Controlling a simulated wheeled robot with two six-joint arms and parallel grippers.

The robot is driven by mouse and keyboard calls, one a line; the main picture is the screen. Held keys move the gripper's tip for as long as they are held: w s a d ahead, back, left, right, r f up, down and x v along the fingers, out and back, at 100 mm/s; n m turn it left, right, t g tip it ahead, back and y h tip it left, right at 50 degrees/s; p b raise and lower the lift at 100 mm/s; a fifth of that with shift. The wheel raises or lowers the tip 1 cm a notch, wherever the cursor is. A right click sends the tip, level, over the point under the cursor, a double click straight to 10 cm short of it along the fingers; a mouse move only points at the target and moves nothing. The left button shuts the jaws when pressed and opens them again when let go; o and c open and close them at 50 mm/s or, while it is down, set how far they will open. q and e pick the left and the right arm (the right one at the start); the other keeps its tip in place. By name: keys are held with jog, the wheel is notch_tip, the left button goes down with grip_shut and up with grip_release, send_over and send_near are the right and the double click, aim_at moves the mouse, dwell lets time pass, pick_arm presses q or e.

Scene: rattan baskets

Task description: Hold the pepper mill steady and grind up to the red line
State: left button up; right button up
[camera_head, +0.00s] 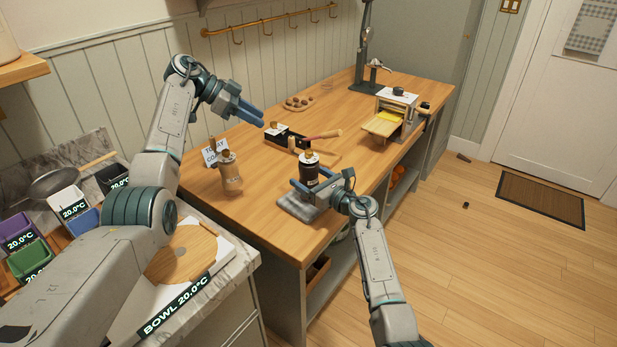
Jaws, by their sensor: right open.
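A dark jar-like mill (308,172) with a white label and a small knob on top stands upright near the table's front edge. A tan bottle-shaped mill (230,176) with pale lettering stands further left. I cannot tell which is the pepper mill, and no red line can be made out. My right gripper (306,187) is open at the lower part of the dark mill; contact is unclear. My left gripper (262,118) is in the air above the table, behind the tan mill, with nothing visible in it; its finger gap is unclear.
The left counter holds tubs and a bowl scale.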

jog(key=shift+w+a, duration=0.3)
jog(key=shift+w, duration=0.05)
jog(key=c, duration=1.4)
